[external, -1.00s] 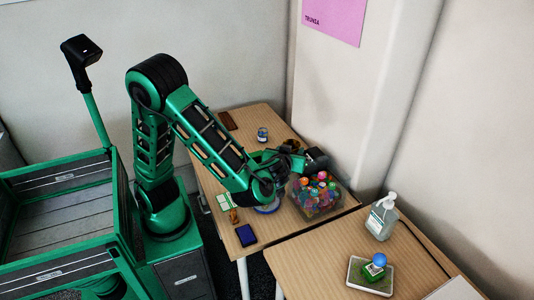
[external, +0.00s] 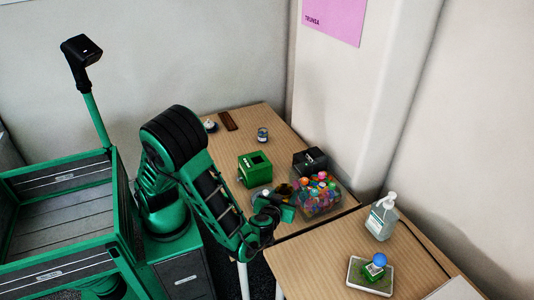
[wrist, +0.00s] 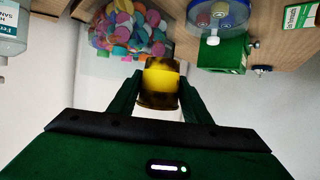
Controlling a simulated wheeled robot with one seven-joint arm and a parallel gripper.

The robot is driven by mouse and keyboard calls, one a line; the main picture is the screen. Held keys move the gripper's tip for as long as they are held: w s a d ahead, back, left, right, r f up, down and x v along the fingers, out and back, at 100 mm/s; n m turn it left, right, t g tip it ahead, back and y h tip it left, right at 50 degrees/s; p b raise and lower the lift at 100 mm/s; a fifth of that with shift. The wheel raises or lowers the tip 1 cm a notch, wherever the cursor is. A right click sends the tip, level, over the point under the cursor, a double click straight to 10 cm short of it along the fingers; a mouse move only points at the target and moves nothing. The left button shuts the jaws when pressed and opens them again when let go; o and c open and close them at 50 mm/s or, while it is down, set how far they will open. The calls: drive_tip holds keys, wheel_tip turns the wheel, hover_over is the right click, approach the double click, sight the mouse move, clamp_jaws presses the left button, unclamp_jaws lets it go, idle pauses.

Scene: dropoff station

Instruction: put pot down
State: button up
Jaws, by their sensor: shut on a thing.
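The pot (wrist: 158,86) is a small amber-brown cup with a bright yellow patch. In the wrist view it sits between the two green fingers of my gripper (wrist: 160,94), which is shut on it. In the external view my gripper (external: 281,203) is low at the table's front edge, just left of the clear bin. A small dark piece beside it, probably the pot (external: 284,189), shows there partly hidden by the gripper. I cannot tell whether the pot touches anything below.
A clear bin of colourful pieces (external: 316,197), a green box (external: 255,169) and a black box (external: 309,161) stand close by on the back table (external: 222,150). A sanitizer bottle (external: 381,219) and a tray (external: 355,276) are on the front table (external: 305,255).

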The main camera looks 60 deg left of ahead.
sight(283, 226)
drive_tip(key=shift+f, duration=6.4)
drive_tip(key=shift+f, duration=0.15)
drive_tip(key=o, duration=1)
drive_tip(key=shift+o, duration=0.2)
